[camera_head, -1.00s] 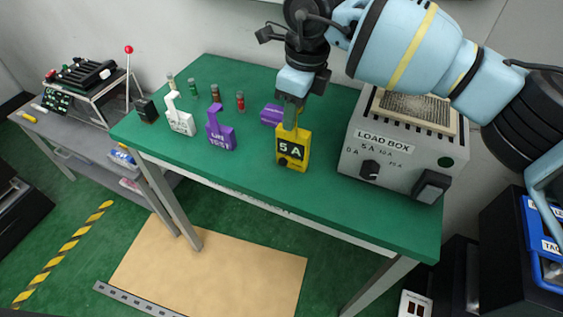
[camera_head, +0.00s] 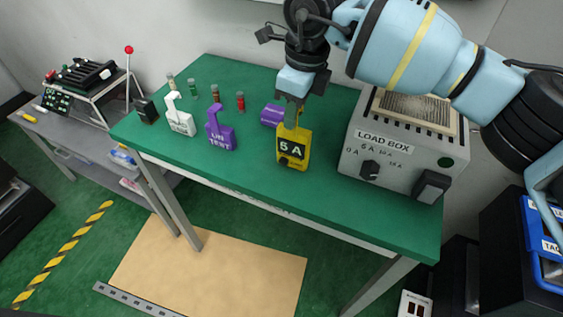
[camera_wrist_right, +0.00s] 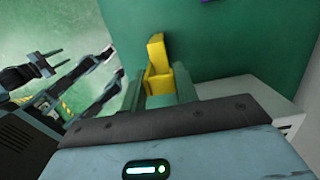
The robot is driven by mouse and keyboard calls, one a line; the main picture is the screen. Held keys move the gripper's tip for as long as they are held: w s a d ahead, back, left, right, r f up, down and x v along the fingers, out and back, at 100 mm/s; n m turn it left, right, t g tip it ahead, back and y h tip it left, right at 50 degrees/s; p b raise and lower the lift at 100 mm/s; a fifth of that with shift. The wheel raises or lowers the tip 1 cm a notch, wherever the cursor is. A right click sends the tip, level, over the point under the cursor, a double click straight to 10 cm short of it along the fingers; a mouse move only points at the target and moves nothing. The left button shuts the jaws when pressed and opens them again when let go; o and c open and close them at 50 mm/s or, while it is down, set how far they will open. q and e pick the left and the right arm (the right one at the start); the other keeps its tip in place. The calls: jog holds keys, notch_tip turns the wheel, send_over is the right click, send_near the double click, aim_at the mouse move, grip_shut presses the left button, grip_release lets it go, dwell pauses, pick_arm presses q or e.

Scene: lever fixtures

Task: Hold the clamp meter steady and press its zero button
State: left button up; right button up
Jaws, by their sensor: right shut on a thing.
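The yellow clamp meter (camera_head: 302,135) is upright above the green table in the head view, with a black "5 A" display and a small dark round part low on its face. My right gripper (camera_head: 296,107) comes down from above and is shut on its upper part. In the right wrist view the yellow meter (camera_wrist_right: 159,80) sits between the two greenish fingers of my right gripper (camera_wrist_right: 168,88). My left gripper (camera_wrist_right: 45,64) shows at the left of that view, with two prongs apart and nothing between them. The zero button cannot be told for certain.
A grey load box (camera_head: 390,160) stands right of the meter on the green table (camera_head: 240,180). A purple tester (camera_head: 220,135), a white meter (camera_head: 180,121), a purple block (camera_head: 272,115) and several small cylinders stand left. The table's front edge is clear.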

pick_arm(q)
jog(key=shift+w, duration=0.1)
jog(key=shift+w, duration=0.1)
jog(key=c, duration=0.7)
grip_shut()
dwell(0.8)
